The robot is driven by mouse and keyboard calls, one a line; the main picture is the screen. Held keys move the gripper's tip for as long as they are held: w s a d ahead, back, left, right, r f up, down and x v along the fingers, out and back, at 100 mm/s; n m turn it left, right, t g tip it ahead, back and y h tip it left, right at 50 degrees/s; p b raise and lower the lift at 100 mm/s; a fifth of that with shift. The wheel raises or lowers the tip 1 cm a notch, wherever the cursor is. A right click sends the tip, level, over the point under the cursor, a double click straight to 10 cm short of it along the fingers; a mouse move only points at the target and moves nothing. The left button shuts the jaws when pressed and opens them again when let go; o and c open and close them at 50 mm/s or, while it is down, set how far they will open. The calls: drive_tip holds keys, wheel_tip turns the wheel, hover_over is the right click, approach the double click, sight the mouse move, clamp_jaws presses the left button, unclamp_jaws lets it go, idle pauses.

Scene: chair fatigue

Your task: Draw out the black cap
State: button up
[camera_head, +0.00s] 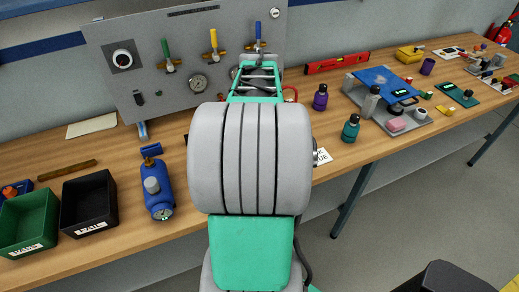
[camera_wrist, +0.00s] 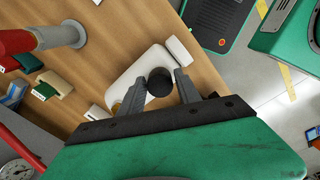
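In the wrist view, the black cap (camera_wrist: 160,81) is a dark round piece in front of a pale, flat, rounded object (camera_wrist: 140,72) over the wooden bench. My gripper (camera_wrist: 161,88) has its two grey fingers on either side of the cap, one to the left and one to the right. The fingers are apart, and narrow gaps seem to show beside the cap; I cannot tell whether either finger touches it. In the head view my own arm hides the gripper, and I cannot make out the cap.
In the head view, a valve panel (camera_head: 187,103) stands behind the wooden bench (camera_head: 340,134). A blue bottle-like device (camera_head: 158,188), a black bin (camera_head: 88,204) and a green bin (camera_head: 28,222) are at left.

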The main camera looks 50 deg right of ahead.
drive_tip(key=c, duration=0.6)
drive_tip(key=shift+r+p, duration=1.2)
drive_tip(key=shift+r, duration=0.4)
drive_tip(key=shift+r, duration=0.1)
drive_tip(key=shift+r+p, duration=1.5)
drive_tip(key=shift+r, duration=0.5)
drive_tip(key=shift+f, duration=0.1)
